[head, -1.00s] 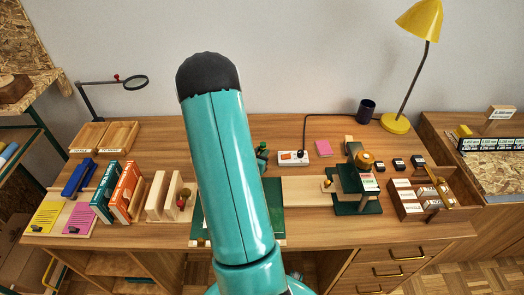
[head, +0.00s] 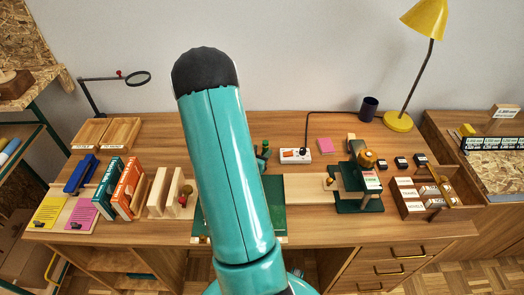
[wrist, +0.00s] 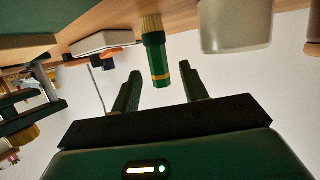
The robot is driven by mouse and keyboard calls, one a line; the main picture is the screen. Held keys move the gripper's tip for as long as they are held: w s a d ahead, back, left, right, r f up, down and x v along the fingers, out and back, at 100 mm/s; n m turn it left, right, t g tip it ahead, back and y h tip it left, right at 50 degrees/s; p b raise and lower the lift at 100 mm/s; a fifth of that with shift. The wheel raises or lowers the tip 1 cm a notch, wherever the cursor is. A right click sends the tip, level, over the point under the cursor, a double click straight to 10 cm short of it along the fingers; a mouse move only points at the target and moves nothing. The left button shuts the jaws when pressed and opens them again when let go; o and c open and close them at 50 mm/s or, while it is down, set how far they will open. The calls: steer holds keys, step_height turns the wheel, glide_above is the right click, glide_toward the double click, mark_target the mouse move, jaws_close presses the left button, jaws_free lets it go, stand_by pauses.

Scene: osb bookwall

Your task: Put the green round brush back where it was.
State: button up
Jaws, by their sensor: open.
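The green round brush (wrist: 158,62) shows in the wrist view, which is turned upside down. It has a dark green handle with a yellow band, and its pale bristle end meets the wooden desk top (wrist: 190,12). My gripper (wrist: 160,72) is open, its two dark fingers on either side of the handle's free end in the picture. No finger visibly touches the brush; I cannot tell how deep it sits between them. In the head view my arm hides the brush and most of my gripper.
A pale round pot (wrist: 235,28) stands close beside the brush in the wrist view. Books (head: 127,187) stand at the left; a green stand (head: 358,190) and a divided wooden box (head: 412,205) are at the right.

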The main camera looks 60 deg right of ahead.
steer(key=v, duration=1)
steer(key=w+a+r+n+t+y, duration=0.1)
steer(key=w+a+r+t+y, duration=0.15)
steer(key=w, duration=0.35)
steer(key=w+a+r+n+t+y, duration=0.1)
steer(key=w+a+r+n+t, duration=0.1)
steer(key=w+a+r+t, duration=0.3)
steer(key=w+a+r+n+t+y, duration=0.1)
steer(key=w+a+r+n+y, duration=0.1)
steer(key=w+a+y, duration=0.3)
steer(key=w+a+r+n+t+y, duration=0.1)
steer(key=w+a+r+n, duration=0.15)
steer(key=a, duration=0.45)
steer(key=s+a+r+n+y, duration=0.2)
steer(key=a+r+n+y, duration=0.4)
steer(key=a, duration=0.5)
steer(key=s+a+r+n+g, duration=0.2)
steer(key=s+a+r, duration=0.1)
steer(key=s, duration=0.4)
steer(key=s+a+r+n+g+h, duration=0.1)
steer(key=s+a+r+n, duration=0.1)
steer(key=s, duration=0.4)
steer(key=shift+s+a+r+g, duration=0.35)
steer(key=shift+a+r, duration=0.4)
steer(key=shift+a, duration=0.3)
